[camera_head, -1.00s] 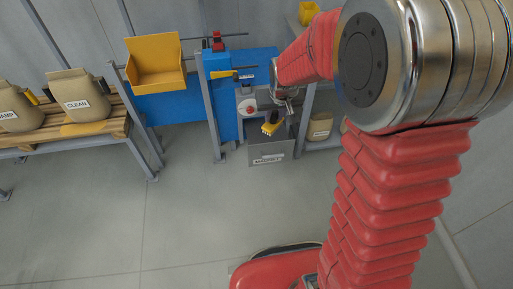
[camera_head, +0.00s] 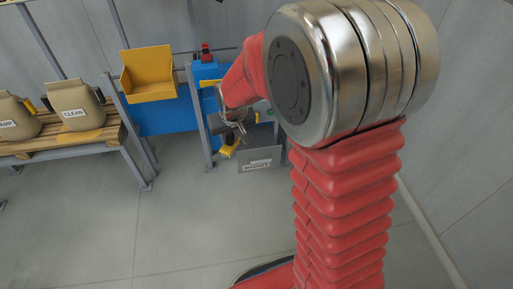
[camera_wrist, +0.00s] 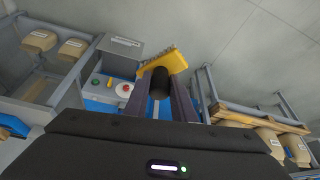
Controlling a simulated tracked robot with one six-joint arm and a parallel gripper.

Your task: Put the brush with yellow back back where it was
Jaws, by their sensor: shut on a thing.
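The brush with yellow back (camera_head: 230,147) is held in the air by my gripper (camera_head: 234,127), just left of the grey box marked MAGNET (camera_head: 259,160). In the wrist view my gripper (camera_wrist: 161,92) is shut on the brush's black handle. The brush's yellow back (camera_wrist: 171,61) points away from me, with a brown bristle edge on its far side. My arm hides part of the area behind and to the right in the head view.
A yellow bin (camera_head: 148,76) is fixed to a blue machine (camera_head: 168,118). A bench with a pallet (camera_head: 62,138) bears sacks, one marked CLEAN (camera_head: 75,105). A red button (camera_wrist: 125,88) shows beside the grey box. The floor in front is clear.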

